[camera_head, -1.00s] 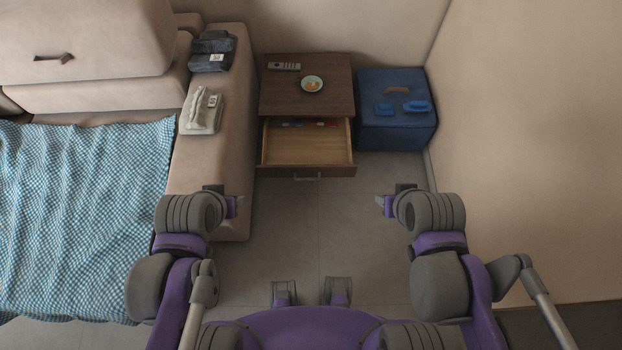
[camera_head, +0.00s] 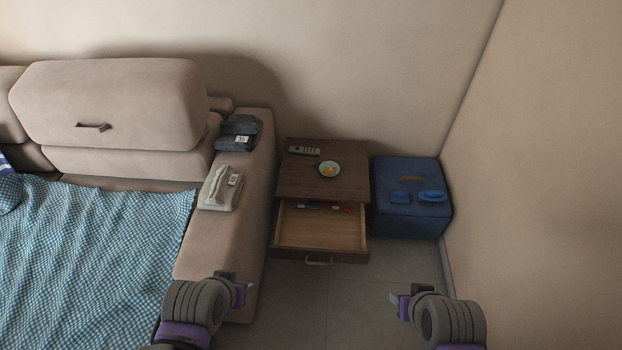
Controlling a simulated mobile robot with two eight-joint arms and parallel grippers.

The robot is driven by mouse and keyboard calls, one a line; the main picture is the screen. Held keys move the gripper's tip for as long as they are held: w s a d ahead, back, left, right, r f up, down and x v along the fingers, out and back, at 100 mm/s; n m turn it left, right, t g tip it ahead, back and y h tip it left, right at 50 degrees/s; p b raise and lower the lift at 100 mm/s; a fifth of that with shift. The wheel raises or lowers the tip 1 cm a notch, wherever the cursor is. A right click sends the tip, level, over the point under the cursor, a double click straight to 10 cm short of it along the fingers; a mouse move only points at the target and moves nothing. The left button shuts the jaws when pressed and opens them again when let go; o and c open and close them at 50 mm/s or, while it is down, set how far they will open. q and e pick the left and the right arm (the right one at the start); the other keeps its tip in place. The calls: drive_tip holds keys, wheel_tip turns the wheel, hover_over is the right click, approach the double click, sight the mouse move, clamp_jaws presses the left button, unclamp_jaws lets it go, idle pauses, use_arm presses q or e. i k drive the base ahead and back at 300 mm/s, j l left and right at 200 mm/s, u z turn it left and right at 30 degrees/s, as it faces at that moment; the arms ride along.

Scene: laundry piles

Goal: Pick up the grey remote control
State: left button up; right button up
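The grey remote control (camera_head: 304,151) lies flat on the top left of the brown side table (camera_head: 292,184), near its back edge. It is fully visible and nothing touches it. My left gripper (camera_head: 246,289) is low in the view, beside the front of the sofa arm, well short of the table. My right gripper (camera_head: 396,298) is low and to the right, in front of the blue ottoman and clear of it. Neither gripper is near the remote. The fingers are too small to show whether either gripper is open or shut.
A small bowl (camera_head: 329,169) stands right of the remote. The table's drawer (camera_head: 318,261) is pulled open, with several small items inside. The blue ottoman (camera_head: 404,221) holds blue items. Folded clothes (camera_head: 220,189) lie on the sofa arm (camera_head: 226,236). The floor (camera_head: 345,295) before the drawer is clear.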

sight(293, 149)
drive_tip(key=i+l, duration=0.1)
drive_tip(key=i, duration=0.35)
drive_tip(key=i+l, duration=0.15)
drive_tip(key=i, duration=0.3)
drive_tip(key=u, duration=0.45)
drive_tip(key=i+u, duration=0.1)
drive_tip(key=u, duration=0.3)
drive_tip(key=l+u, duration=0.15)
drive_tip(key=u, duration=0.3)
drive_tip(key=i+u, duration=0.1)
drive_tip(key=u, duration=0.3)
